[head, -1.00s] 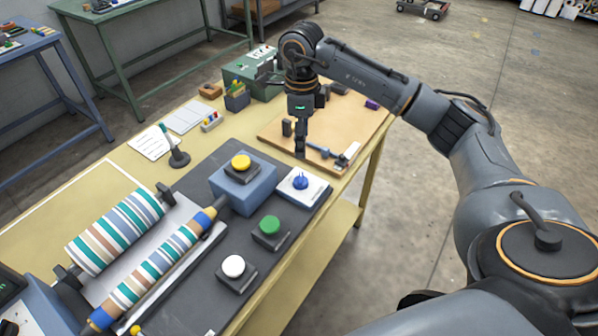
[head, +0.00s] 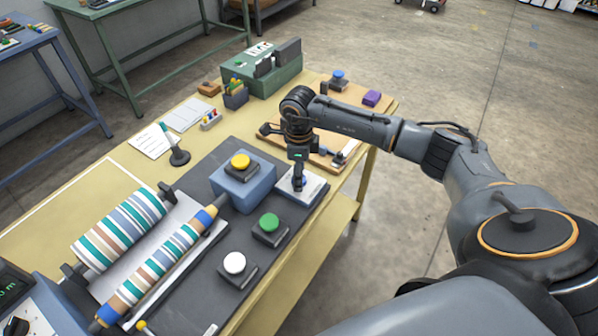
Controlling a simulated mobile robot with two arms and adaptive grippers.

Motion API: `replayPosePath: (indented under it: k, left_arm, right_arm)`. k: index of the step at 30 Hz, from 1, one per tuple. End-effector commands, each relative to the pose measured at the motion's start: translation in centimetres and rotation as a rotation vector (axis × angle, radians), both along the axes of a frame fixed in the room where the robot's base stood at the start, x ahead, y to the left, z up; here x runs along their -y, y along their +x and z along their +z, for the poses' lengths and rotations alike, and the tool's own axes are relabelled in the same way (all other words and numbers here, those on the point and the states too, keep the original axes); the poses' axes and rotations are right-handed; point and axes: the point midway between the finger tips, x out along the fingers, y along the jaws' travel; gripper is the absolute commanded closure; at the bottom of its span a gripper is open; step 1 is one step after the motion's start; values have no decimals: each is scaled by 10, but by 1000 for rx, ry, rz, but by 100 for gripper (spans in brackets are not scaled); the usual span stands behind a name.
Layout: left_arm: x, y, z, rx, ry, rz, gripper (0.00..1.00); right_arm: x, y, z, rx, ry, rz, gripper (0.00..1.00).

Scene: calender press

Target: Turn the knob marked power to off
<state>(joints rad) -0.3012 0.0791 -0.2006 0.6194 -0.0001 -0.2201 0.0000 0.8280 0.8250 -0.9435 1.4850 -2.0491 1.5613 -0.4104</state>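A white plate (head: 313,189) lies at the right edge of the dark mat; its blue knob is now almost wholly hidden behind my gripper. No power marking is readable, so I cannot confirm this is the named knob. My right gripper (head: 298,186) points down over the plate, with its fingertips at the knob's place. I cannot tell whether they touch the knob or how far apart they are. A black knob (head: 15,326) also shows on the blue panel at the lower left corner, cut by the frame. My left gripper is not in view.
Close by are a yellow button (head: 240,161) on a blue block, a green button (head: 269,223) and a white button (head: 234,263). Striped rollers (head: 120,232) fill the left. A wooden board (head: 350,146) with tools lies behind my gripper. Open floor lies right.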

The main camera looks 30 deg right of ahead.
Motion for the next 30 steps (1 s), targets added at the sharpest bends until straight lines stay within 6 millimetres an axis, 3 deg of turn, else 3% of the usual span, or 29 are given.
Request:
replayPosePath:
  k: [2, 10, 20, 30]
  left_arm:
    - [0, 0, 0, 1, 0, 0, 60]
    - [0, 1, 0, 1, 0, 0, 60]
    - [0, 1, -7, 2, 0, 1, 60]
    - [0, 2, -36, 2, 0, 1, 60]
  right_arm:
    - [0, 0, 0, 0, 0, 0, 41]
    - [0, 0, 0, 0, 0, 0, 94]
    - [0, 0, -1, 1, 0, 43, 94]
    - [0, 1, -4, 2, -2, 271, 94]
